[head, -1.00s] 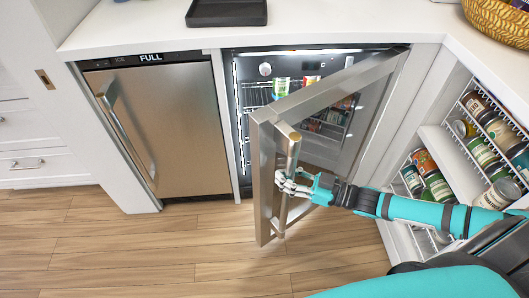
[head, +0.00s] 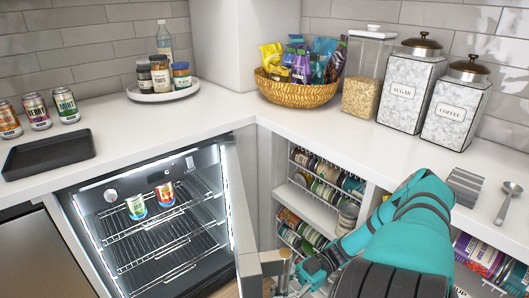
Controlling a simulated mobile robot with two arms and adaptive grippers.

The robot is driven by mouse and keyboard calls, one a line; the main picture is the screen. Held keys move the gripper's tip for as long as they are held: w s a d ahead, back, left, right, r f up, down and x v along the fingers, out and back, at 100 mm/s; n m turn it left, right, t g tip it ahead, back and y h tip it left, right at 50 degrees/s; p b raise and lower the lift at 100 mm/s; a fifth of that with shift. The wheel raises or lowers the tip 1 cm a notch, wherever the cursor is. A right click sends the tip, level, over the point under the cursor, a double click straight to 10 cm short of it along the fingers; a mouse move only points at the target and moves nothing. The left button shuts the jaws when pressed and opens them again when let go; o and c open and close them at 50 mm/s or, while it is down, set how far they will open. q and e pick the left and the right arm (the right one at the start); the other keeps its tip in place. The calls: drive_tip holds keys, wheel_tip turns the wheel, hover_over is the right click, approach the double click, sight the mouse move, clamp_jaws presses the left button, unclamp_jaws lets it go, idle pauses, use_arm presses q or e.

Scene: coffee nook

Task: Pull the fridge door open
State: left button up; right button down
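The fridge (head: 150,232) under the counter is open. Its lit inside shows wire shelves, with a green-and-white can (head: 136,207) and a red-and-yellow can (head: 165,194) on the upper one. The fridge door (head: 246,205) is swung wide, seen nearly edge-on at the right of the opening. The top of its bar handle (head: 284,254) shows at the bottom of the view. My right gripper (head: 299,278) is at the handle, beside its upper end. The fingers are partly cut off by the bottom edge, so their grip is unclear. My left gripper is out of view.
Open shelves (head: 318,208) with jars and cans stand right of the door, close to my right arm. The counter holds a black tray (head: 50,155), a snack basket (head: 293,92) and canisters (head: 411,84). A steel appliance (head: 40,258) stands left.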

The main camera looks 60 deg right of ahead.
sight(279, 269)
drive_tip(key=shift+w+d+r, duration=0.15)
drive_tip(key=shift+w+d, duration=0.15)
drive_tip(key=shift+w, duration=0.05)
drive_tip(key=c, duration=1.2)
unclamp_jaws()
drive_tip(key=shift+o, duration=0.5)
drive_tip(key=shift+s+a, duration=0.1)
wheel_tip(279, 269, up, 10)
drive_tip(key=shift+f, duration=0.1)
